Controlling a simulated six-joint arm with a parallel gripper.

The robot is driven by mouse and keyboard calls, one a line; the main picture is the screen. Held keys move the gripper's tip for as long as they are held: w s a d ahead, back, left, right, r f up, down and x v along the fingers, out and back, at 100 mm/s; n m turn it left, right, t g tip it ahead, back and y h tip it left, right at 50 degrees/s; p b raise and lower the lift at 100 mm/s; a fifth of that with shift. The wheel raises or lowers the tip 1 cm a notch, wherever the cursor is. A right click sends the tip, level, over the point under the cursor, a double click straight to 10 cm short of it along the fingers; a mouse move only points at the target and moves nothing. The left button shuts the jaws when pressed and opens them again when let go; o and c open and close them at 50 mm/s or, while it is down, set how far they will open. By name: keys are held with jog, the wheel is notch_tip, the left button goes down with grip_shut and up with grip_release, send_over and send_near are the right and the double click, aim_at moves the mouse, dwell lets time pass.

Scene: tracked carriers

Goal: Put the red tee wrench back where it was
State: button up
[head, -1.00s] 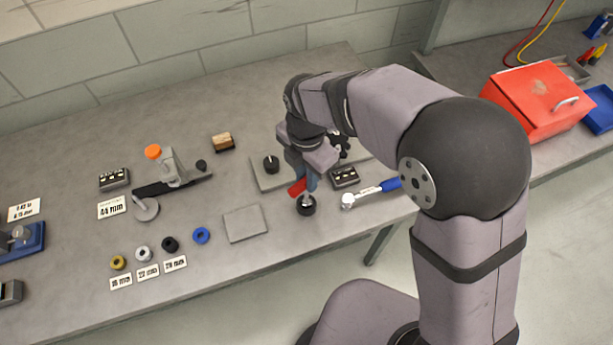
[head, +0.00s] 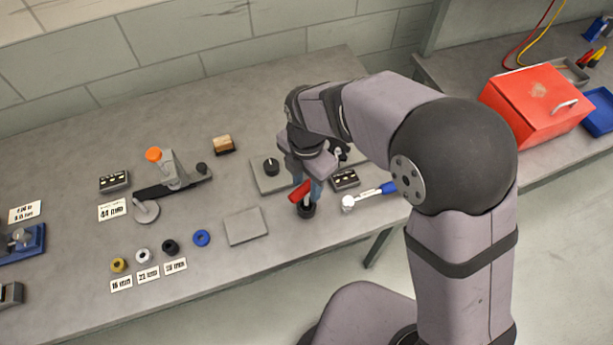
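The red tee wrench (head: 299,191) is at my gripper (head: 305,184), toward the front edge of the bench. Its red crossbar shows between the blue-grey fingers, which look shut on it. A pale shaft runs down from the bar to a black round piece (head: 306,211) on the bench. I cannot tell whether the shaft stands in this piece or just above it. My wrist hides part of the bar and the far finger.
A blue-handled ratchet wrench (head: 372,193) lies close on the right, with a dark box (head: 345,179) behind it. A grey plate with a black knob (head: 271,166) is behind left. A bare square plate (head: 245,226) lies left. A red toolbox (head: 538,100) stands far right.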

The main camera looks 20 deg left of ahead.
notch_tip(320, 180, up, 12)
jog(key=b, duration=0.2)
jog(key=shift+r, duration=0.15)
dwell(0.4)
jog(key=w+d+f+m, duration=0.2)
jog(key=d+f+m, duration=0.1)
jog(key=d+m, duration=0.55)
jog(key=w+d+f+m, duration=0.1)
jog(key=d+f+m, duration=0.2)
jog(key=d+m, duration=0.55)
jog(key=s+d+f+m, duration=0.3)
jog(key=d+m, duration=0.4)
jog(key=s+d+f+m, duration=0.3)
jog(key=s+d+m, duration=0.1)
jog(key=d+m, duration=0.3)
jog(key=shift+d, duration=0.6)
jog(key=shift+s, duration=0.1)
